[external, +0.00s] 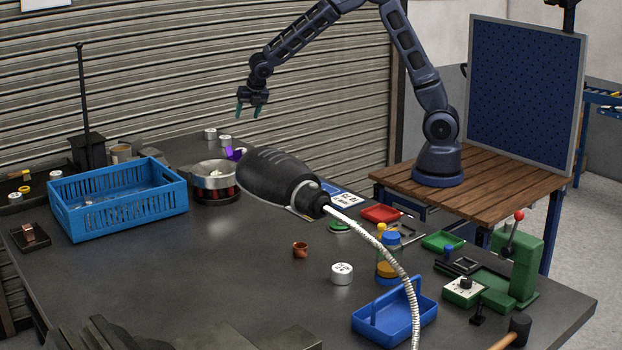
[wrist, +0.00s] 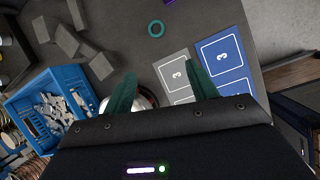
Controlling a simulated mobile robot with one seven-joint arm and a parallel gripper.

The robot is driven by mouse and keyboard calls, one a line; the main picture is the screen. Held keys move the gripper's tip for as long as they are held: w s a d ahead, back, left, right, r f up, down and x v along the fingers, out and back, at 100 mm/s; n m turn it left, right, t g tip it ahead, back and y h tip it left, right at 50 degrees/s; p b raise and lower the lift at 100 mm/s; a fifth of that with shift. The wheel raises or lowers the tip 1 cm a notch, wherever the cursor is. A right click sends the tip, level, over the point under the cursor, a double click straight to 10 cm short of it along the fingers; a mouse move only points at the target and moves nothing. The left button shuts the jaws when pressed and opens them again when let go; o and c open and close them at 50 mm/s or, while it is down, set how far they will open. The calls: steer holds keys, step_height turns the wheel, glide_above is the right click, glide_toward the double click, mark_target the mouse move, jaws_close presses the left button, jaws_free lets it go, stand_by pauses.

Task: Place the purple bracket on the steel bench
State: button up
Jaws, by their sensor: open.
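A small purple piece, which looks like the purple bracket (external: 234,153), shows near the back of the dark steel bench (external: 215,265). It is just behind and right of a metal bowl, partly hidden by a large dark lamp head. A sliver of purple (wrist: 169,1) shows at the top edge of the wrist view. My gripper (external: 249,113) hangs above the back of the bench with its teal fingers pointing down. In the wrist view my gripper (wrist: 162,86) is open, its fingers apart with nothing between them.
A blue crate (external: 118,203) stands at the left, beside the metal bowl (external: 213,174). The lamp head (external: 278,180) with its pale flexible neck crosses the middle. Numbered cards (wrist: 222,60), a teal ring (wrist: 156,28) and grey blocks (wrist: 66,38) lie below my gripper. The front middle is mostly clear.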

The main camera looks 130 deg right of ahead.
steer(key=s+a+r+m+t, duration=0.15)
steer(key=a+r, duration=0.35)
steer(key=a, duration=0.6)
steer(key=s+a+r+m+y, duration=0.1)
steer(key=a+r+m, duration=0.2)
steer(key=a+r, duration=0.55)
steer(key=s+a+r+m+t, duration=0.1)
steer(key=a+r+m, duration=0.2)
steer(key=a, duration=1)
steer(key=s+a+m+t+y, duration=0.1)
steer(key=s+a+m+y, duration=0.2)
steer(key=s+a, duration=1.6)
steer(key=a+m, duration=0.3)
steer(key=m, duration=0.1)
steer(key=shift+s+y, duration=0.25)
steer(key=shift+y, duration=0.15)
